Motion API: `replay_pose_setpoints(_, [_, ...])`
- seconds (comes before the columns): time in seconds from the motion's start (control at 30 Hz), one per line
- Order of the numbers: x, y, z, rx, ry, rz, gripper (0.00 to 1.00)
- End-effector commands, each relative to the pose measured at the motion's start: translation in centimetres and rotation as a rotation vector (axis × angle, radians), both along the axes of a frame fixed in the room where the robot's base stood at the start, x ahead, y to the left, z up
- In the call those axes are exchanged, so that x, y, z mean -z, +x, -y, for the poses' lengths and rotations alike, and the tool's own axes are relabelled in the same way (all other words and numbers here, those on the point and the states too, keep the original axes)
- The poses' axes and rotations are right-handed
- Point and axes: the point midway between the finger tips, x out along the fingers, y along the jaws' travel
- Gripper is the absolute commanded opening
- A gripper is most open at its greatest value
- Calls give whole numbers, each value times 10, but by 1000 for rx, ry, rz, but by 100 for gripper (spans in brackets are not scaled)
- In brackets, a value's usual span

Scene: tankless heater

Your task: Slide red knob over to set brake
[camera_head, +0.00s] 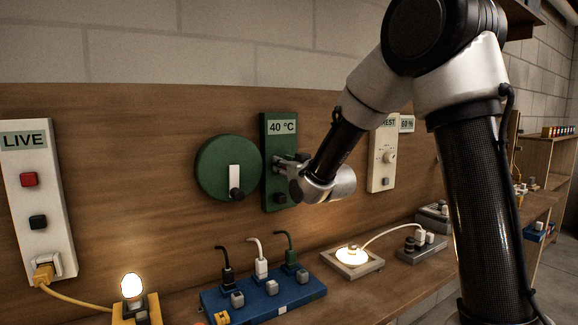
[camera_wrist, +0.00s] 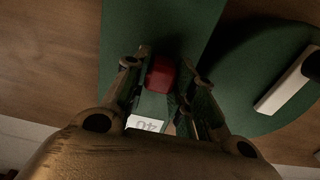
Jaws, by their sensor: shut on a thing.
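The red knob (camera_wrist: 160,74) shows in the wrist view between the two fingers of my gripper (camera_wrist: 163,66), which is shut on it. The knob is on a tall green panel (camera_head: 270,140) on the wooden wall, with a "40 °C" label (camera_head: 282,127) near its top. In the head view my gripper (camera_head: 280,164) reaches the middle of this panel from the right and hides the red knob. A dark button (camera_head: 279,198) sits lower on the same panel. The label shows upside down in the wrist view (camera_wrist: 148,124).
A round green disc (camera_head: 212,168) with a white lever (camera_head: 235,178) stands just left of the panel. A "LIVE" panel (camera_head: 38,200) is at far left. Below, a blue socket block (camera_head: 262,298), a lit lamp (camera_head: 132,287) and a glowing plate (camera_head: 351,256) are on the bench.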

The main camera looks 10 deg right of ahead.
Motion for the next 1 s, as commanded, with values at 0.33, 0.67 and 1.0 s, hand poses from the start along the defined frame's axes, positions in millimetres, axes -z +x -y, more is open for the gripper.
replay_pose_setpoints(0.33, [0, -1, -2, -6, -3, -1, 48])
replay_pose_setpoints(0.67, [0, -6, 0, -4, -2, -2, 48])
replay_pose_setpoints(1.0, [0, -71, 21, -4, -2, 0, 48])
